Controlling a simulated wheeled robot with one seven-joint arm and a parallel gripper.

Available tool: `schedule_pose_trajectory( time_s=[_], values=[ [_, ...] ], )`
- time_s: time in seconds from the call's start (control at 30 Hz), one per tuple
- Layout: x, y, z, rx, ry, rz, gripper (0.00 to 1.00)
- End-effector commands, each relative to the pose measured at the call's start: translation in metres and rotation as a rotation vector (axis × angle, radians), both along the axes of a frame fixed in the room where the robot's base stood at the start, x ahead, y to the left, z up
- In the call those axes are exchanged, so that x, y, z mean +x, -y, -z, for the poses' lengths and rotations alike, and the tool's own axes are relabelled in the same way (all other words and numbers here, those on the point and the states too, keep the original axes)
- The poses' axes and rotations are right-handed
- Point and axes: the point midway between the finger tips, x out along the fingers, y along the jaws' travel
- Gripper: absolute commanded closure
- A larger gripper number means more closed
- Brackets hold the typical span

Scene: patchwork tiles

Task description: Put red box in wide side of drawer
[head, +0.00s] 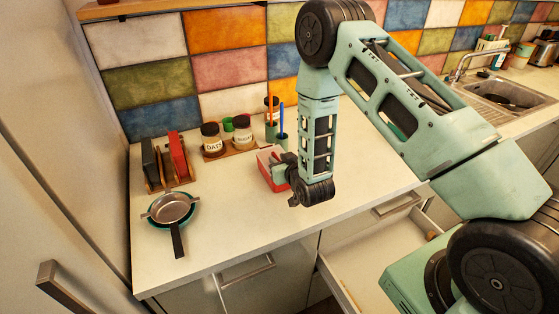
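The red box (265,173) is on the countertop, in front of the jars, with a paler top. My arm comes down from above, and my gripper (285,172) is right at the box's right side, covering part of it. The fingers are mostly hidden and too small to tell whether they are open or shut, or whether they touch the box. The drawer (365,255) is pulled open below the counter at lower right. My arm and base hide its right part, so I cannot tell which side is wide.
Jars (211,138), a green cup and a pen holder stand behind the box. At left are a rack with dark and red upright items (165,160) and a pan (172,210). The counter's front middle is clear. A sink (505,95) is at far right.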

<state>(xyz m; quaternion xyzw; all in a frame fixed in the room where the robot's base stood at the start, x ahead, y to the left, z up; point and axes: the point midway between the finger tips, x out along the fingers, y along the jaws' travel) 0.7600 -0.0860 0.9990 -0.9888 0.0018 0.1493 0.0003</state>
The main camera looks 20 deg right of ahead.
Motion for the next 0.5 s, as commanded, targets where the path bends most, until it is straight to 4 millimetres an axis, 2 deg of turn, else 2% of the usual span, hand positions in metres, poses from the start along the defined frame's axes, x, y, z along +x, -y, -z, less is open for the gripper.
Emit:
schedule_pose_trajectory(
  time_s=[0.4,0.5],
  values=[
    [0.0,0.0,-0.006,0.0,0.0,0.0,0.7],
    [-0.014,0.0,-0.004,0.0,-0.001,-0.001,0.7]
  ],
)
